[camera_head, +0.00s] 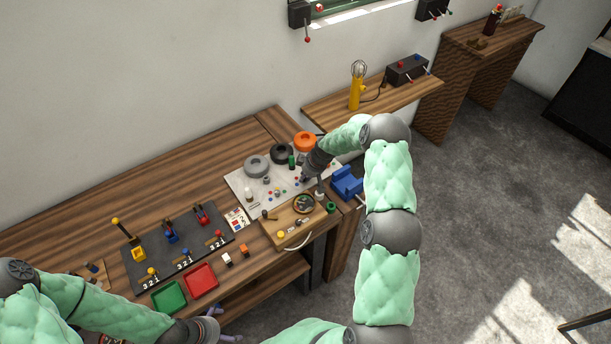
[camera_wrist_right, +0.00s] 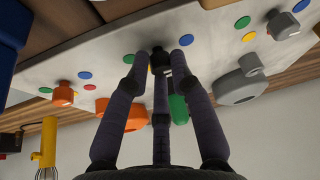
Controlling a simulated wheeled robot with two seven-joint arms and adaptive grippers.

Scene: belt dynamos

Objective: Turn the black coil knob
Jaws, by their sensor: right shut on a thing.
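The pale board (camera_head: 238,184) on the bench carries a grey coil (camera_head: 257,166), a black coil (camera_head: 282,153) and an orange coil (camera_head: 305,141). My right gripper (camera_head: 306,178) reaches down to the board in front of the black coil. In the right wrist view its fingers (camera_wrist_right: 160,60) are closed around a small black knob (camera_wrist_right: 160,57), mostly hidden between them. A grey knob (camera_wrist_right: 282,25) and an orange knob (camera_wrist_right: 62,95) stand free on either side. My left gripper (camera_head: 219,322) hangs empty at the bench's front, its fingers apart.
A green piece (camera_head: 291,161) stands by the black coil. A wooden tray (camera_head: 270,232) lies in front of the board, and a blue holder (camera_head: 347,184) to its right. A dark lever panel (camera_head: 150,270), a green tray (camera_head: 169,297) and a red tray (camera_head: 201,280) are at left.

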